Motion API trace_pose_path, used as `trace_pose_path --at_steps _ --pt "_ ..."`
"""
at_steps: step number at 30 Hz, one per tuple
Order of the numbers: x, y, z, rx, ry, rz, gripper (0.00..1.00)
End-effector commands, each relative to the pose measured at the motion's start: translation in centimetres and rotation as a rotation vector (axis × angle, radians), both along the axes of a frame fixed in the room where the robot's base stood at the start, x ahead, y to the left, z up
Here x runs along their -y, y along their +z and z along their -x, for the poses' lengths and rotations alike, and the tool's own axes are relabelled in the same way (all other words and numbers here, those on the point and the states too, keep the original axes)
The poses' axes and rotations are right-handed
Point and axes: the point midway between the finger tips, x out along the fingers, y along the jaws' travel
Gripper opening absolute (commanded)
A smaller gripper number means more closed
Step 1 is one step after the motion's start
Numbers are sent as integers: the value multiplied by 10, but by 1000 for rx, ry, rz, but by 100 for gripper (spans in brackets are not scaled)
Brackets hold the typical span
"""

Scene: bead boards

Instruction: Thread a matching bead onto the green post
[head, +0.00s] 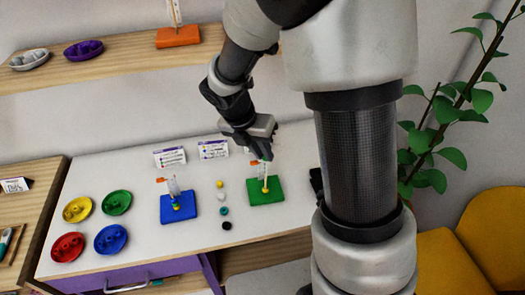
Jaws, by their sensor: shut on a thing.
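The green board (275,196) lies on the white table, with a thin pale post (266,174) standing on it. A small yellow bead (265,189) shows low on this post. My gripper (262,156) is over the green board, at the top of the post. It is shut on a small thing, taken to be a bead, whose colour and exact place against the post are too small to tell. Loose beads lie in a row left of the green board: yellow (220,184), white (221,197), teal (224,211) and black (227,225).
A blue board (180,215) with its own post stands left of the loose beads. Yellow, green, red and blue dishes (111,253) are at the table's left. Two cards (213,149) stand at the back. A shelf (120,62) runs above. My arm hides the right side.

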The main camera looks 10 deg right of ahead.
Motion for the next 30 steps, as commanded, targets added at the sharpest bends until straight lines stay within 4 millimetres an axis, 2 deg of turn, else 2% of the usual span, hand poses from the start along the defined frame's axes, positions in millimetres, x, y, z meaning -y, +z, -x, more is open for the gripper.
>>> trace_pose_path --at_steps 16,30 --pt "0 -44 0 0 -5 0 0" --pt "0 -48 0 1 -6 -1 0"
